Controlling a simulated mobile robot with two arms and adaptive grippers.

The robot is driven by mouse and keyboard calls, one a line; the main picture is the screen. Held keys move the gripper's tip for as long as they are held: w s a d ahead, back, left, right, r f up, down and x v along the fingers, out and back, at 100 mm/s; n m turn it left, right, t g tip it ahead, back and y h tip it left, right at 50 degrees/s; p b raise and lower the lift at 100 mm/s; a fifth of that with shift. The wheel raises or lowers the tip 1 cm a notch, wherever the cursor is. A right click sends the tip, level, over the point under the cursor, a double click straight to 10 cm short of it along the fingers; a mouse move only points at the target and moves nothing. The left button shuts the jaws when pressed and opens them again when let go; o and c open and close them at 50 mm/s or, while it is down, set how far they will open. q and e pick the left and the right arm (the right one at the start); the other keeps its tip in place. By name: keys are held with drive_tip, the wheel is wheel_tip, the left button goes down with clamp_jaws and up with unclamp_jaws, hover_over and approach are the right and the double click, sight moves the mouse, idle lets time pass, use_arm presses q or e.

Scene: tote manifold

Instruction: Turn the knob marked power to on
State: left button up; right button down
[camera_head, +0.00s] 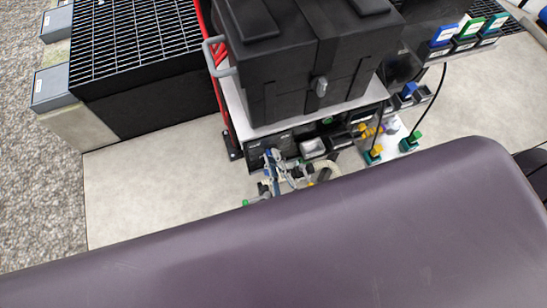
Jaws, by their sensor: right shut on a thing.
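A black unit with a dark front panel (295,142) stands under a light shelf in the middle of the view. My right gripper (273,158) is at the left part of this panel, its fingers small and partly overlapping the front. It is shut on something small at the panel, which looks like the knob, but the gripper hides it. I cannot read the power marking or tell which way the knob points. My left gripper is not in view.
A large black case (300,50) sits on the shelf above the panel. A red frame (222,90) stands left of it. Sockets with yellow and green plugs (375,152) and black cables lie to the right. A black grated box (140,60) is at upper left. Pale floor (150,190) is free.

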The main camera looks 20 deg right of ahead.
drive_tip(key=shift+d+m, duration=0.15)
drive_tip(key=shift+m, duration=2.6)
drive_tip(key=shift+d+m, duration=0.15)
drive_tip(key=shift+m, duration=2.55)
drive_tip(key=shift+d+m, duration=0.15)
drive_tip(key=shift+m, duration=2.6)
drive_tip(key=c, duration=2)
unclamp_jaws()
drive_tip(key=s, duration=1.2)
drive_tip(key=shift+d, duration=0.2)
